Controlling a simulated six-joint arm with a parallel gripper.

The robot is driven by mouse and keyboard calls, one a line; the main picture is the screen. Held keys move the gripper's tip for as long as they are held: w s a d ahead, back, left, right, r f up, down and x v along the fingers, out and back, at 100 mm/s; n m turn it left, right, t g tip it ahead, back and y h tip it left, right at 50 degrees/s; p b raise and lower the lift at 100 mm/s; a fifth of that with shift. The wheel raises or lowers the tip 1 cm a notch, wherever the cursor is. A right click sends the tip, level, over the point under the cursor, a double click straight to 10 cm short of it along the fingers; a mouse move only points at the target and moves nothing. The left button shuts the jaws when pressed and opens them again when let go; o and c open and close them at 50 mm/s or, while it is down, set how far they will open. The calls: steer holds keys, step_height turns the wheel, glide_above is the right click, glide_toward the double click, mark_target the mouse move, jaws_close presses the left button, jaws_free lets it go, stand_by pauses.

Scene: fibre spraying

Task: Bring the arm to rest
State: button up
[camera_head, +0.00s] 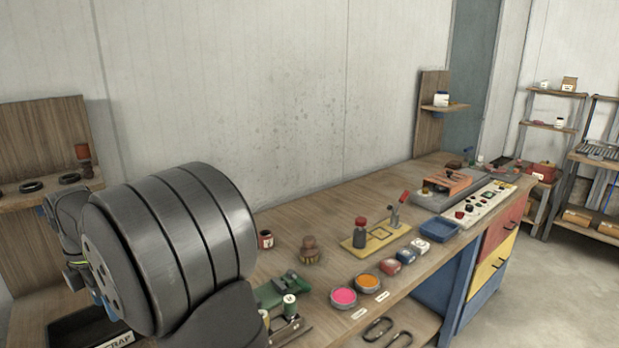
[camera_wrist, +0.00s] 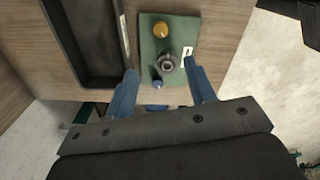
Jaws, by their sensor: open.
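In the wrist view my gripper (camera_wrist: 161,68) is open, with its two blue fingers apart and nothing held between them. A green plate (camera_wrist: 148,45) lies on the wooden bench beyond the fingertips.
A dark tray (camera_wrist: 85,60) lies left of the green plate. In the head view a tray marked SCRAP (camera_head: 112,340) sits beside my arm. The bench (camera_head: 330,225) carries pink (camera_head: 343,297) and orange (camera_head: 367,282) pots, a yellow frame (camera_head: 372,241) and a blue tray (camera_head: 436,229).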

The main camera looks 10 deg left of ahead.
step_height(320, 180, down, 17)
stand_by(0.5)
step_height(320, 180, up, 17)
step_height(320, 180, down, 17)
steer(key=shift+f, duration=0.2)
steer(key=shift+r+m, duration=0.25)
steer(key=shift+m, duration=0.55)
steer(key=m, duration=1.1)
steer(key=shift+s+m, duration=0.1)
steer(key=shift+m, duration=2.4)
